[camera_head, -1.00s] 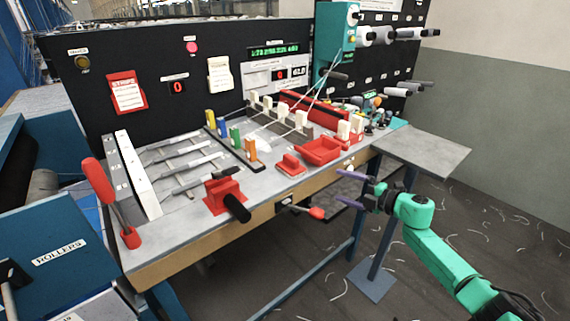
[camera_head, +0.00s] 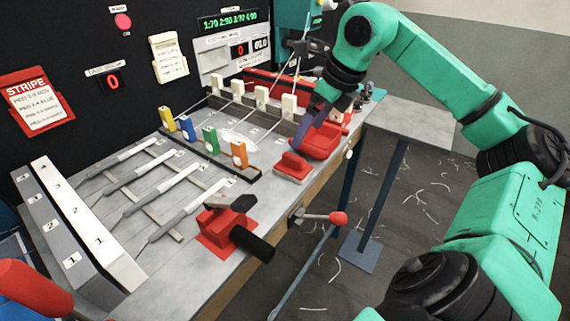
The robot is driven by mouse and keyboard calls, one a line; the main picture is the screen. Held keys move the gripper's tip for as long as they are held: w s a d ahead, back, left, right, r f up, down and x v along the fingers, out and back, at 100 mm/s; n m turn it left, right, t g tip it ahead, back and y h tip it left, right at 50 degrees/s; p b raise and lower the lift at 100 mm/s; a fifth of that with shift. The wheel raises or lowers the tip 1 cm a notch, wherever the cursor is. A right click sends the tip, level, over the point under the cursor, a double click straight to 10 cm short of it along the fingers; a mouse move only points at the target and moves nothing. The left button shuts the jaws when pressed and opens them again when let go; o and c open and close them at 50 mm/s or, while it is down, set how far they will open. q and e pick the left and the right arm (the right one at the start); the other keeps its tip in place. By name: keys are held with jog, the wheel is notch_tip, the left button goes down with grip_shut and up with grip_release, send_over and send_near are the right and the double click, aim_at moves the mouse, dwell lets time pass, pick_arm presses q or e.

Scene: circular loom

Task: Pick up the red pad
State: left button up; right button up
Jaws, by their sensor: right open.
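The red pad (camera_head: 291,166) is a small red block with a raised grip, lying on the grey bench top near its front edge. It sits just left of a red tray (camera_head: 322,143). My right gripper (camera_head: 305,140) reaches down from the upper right with its purple fingers close above the pad's right side. The fingers are open. Whether they touch the pad or straddle it I cannot tell. The gripper and wrist hide part of the tray. My left gripper is not in view.
A red clamp (camera_head: 228,225) with a black handle stands at the bench's front edge, with a red-knobbed lever (camera_head: 325,217) beside it. A rack of coloured blocks (camera_head: 210,140) lies left of the pad. A grey side shelf (camera_head: 415,122) is clear.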

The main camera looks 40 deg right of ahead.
aim_at(294, 156)
jog(key=x, duration=0.4)
jog(key=shift+s+f, duration=0.1)
jog(key=shift+f, duration=0.1)
jog(key=x, duration=0.6)
jog(key=shift+f+p, duration=0.15)
jog(key=shift+p, duration=0.15)
jog(key=shift+w+f, duration=0.2)
jog(key=shift+w, duration=0.05)
jog(key=shift+a, duration=0.1)
jog(key=c, duration=0.3)
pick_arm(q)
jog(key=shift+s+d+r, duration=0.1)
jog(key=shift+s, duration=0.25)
pick_arm(e)
jog(key=c, duration=1.1)
jog(key=shift+r, duration=0.15)
notch_tip(294, 156, up, 10)
jog(key=p, duration=0.4)
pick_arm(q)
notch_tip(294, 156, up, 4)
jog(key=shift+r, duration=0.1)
